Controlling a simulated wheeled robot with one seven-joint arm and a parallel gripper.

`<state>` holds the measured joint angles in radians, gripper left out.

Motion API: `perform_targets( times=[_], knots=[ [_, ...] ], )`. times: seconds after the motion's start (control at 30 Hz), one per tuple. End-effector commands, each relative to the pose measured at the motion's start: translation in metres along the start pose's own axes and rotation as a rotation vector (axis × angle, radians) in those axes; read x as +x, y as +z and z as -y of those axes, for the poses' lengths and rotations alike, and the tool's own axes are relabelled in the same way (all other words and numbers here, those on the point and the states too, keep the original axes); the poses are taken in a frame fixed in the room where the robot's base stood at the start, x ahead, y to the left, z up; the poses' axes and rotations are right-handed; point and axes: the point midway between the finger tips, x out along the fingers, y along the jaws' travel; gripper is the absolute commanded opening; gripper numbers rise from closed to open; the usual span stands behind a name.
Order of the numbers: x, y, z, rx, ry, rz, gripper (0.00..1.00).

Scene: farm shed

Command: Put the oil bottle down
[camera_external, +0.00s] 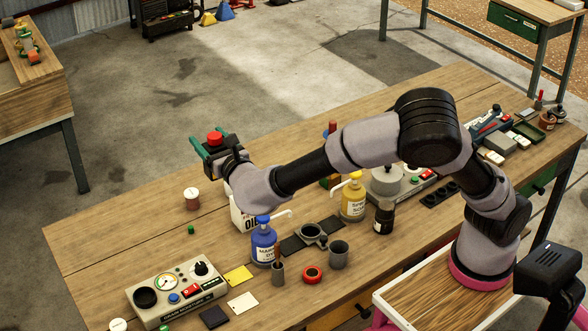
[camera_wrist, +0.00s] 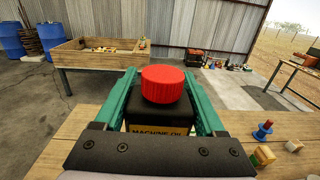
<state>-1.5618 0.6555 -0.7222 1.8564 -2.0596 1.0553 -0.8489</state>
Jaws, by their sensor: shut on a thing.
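My gripper (camera_external: 209,148) is at the far side of the long workbench (camera_external: 135,216), raised above its top. Its teal fingers are shut on the oil bottle, which has a red cap (camera_external: 214,138) and a black body. In the wrist view, the oil bottle (camera_wrist: 160,113) stands between the fingers of my gripper (camera_wrist: 160,88), cap up, with part of a "MACHINE OIL" label showing. The bottle's lower part is hidden by my gripper, so I cannot see its base.
A white container marked "OIL" (camera_external: 239,219) stands partly behind my arm. Nearby are a blue bottle (camera_external: 264,245), a yellow bottle (camera_external: 353,200), a brown jar (camera_external: 192,199) and a control box (camera_external: 178,291). The bench's far left has bare wood.

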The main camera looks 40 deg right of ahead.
Motion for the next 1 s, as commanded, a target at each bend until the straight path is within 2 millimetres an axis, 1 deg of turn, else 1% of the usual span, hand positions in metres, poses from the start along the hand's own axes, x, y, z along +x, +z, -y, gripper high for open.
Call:
perform_targets(
  times=[0.03,0.4,0.6,1.0],
  knots=[
    [0.0,0.012,0.0,0.006,0.0,0.001,0.0],
    [0.0,0.085,0.0,0.005,0.001,0.001,0.0],
    [0.017,0.09,0.038,0.102,-0.074,-0.056,0.0],
    [0.038,0.08,0.114,0.33,-0.236,-0.163,0.0]
  ],
)
